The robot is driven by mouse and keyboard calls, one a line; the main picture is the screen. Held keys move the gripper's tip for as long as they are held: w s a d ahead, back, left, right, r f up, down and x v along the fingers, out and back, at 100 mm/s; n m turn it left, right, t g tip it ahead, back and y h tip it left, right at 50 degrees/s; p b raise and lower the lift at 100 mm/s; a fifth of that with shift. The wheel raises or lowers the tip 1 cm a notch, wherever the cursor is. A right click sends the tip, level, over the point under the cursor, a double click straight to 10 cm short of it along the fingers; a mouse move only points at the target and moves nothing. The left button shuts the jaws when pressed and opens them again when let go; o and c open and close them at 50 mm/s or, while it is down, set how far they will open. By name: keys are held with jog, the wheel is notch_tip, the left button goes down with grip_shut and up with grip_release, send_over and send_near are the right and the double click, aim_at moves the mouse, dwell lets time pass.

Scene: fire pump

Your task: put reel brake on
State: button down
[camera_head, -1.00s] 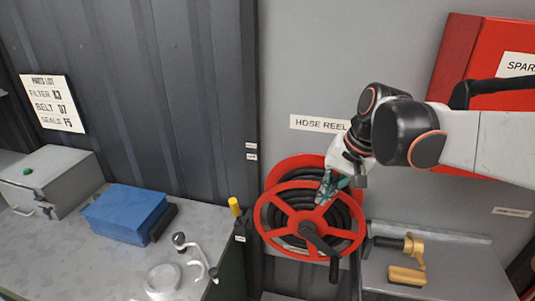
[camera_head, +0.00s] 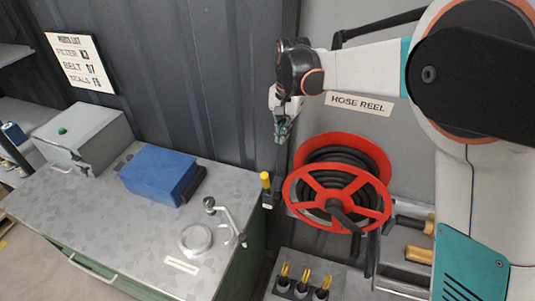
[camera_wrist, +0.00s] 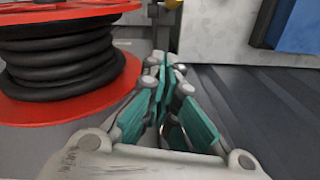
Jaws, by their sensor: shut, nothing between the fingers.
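The red hose reel (camera_head: 338,200) with black hose wound on it is mounted on the grey wall, under a HOSE REEL sign (camera_head: 360,103). A lever with a yellow knob (camera_head: 265,178) stands upright just left of the reel; it looks like the reel brake. A small pale tag (camera_head: 267,207) sits below it, its text too small to read. My gripper (camera_head: 281,138) is shut and empty, pointing down above and slightly right of the yellow knob. In the wrist view the gripper (camera_wrist: 165,75) has the reel (camera_wrist: 75,60) on its left and a yellow part (camera_wrist: 172,4) beyond its tips.
A bench (camera_head: 120,225) at left carries a blue box (camera_head: 158,174), a grey case (camera_head: 85,138) and a small crank handle (camera_head: 228,220). Several yellow-handled items (camera_head: 303,285) stand below the reel. A tan-handled tool (camera_head: 418,254) lies on the shelf at right.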

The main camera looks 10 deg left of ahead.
jog(key=shift+w+a+f, duration=0.1)
jog(key=shift+w+a, duration=0.1)
jog(key=shift+a, duration=0.3)
send_over(266, 186)
jog(key=w, duration=0.5)
notch_tip(266, 186, down, 11)
jog(key=shift+s+d+p, duration=0.25)
jog(key=shift+d+p, duration=0.1)
jog(key=shift+p, duration=0.05)
jog(key=shift+s, duration=0.1)
